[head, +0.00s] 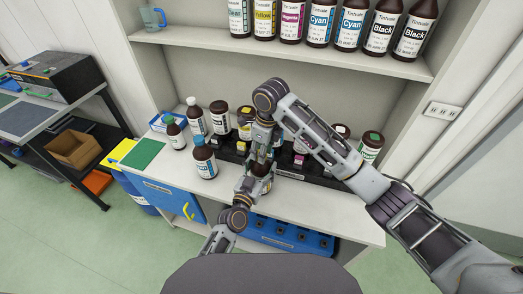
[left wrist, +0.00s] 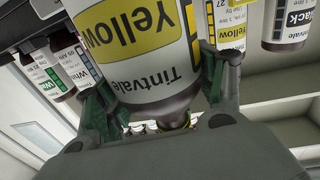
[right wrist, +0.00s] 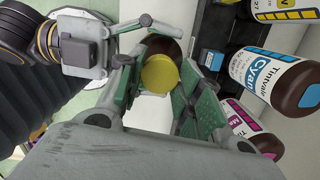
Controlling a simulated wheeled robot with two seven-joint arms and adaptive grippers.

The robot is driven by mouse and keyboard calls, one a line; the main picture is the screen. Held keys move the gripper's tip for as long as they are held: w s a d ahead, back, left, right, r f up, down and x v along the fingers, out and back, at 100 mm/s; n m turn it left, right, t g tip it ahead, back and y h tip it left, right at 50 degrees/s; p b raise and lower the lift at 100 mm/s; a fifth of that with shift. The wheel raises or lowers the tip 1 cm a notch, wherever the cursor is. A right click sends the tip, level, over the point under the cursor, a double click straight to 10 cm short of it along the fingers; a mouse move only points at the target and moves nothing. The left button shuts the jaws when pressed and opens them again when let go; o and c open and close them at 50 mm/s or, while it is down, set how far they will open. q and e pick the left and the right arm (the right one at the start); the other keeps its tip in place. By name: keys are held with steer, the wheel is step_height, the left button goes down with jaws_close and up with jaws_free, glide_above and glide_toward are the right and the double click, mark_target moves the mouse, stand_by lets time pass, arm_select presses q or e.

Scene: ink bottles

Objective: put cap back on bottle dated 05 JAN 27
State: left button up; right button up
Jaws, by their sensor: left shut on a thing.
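The Yellow-labelled dark bottle (left wrist: 155,40) is between the fingers of my left gripper (left wrist: 155,100), which is shut on it. It looks inverted in the left wrist view. In the head view my left gripper (head: 256,182) is over the front of the counter, below my right gripper (head: 262,150). A yellow cap (right wrist: 159,73) shows between the green finger pads of my right gripper (right wrist: 155,88), with a dark rounded surface behind it. I cannot tell whether the pads press on the cap, or whether it sits on the bottle neck. The date is not readable.
A blue-capped bottle (head: 204,160) stands alone on the counter, left of my grippers. Several bottles stand in a row behind, including a green-capped one (head: 371,146) at right. A Cyan bottle (right wrist: 275,75) is close beside my right gripper. A green mat (head: 143,154) lies at left.

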steer(key=o, duration=0.5)
steer(key=shift+c, duration=0.2)
steer(key=shift+r, duration=2.3)
steer(key=shift+c, duration=0.2)
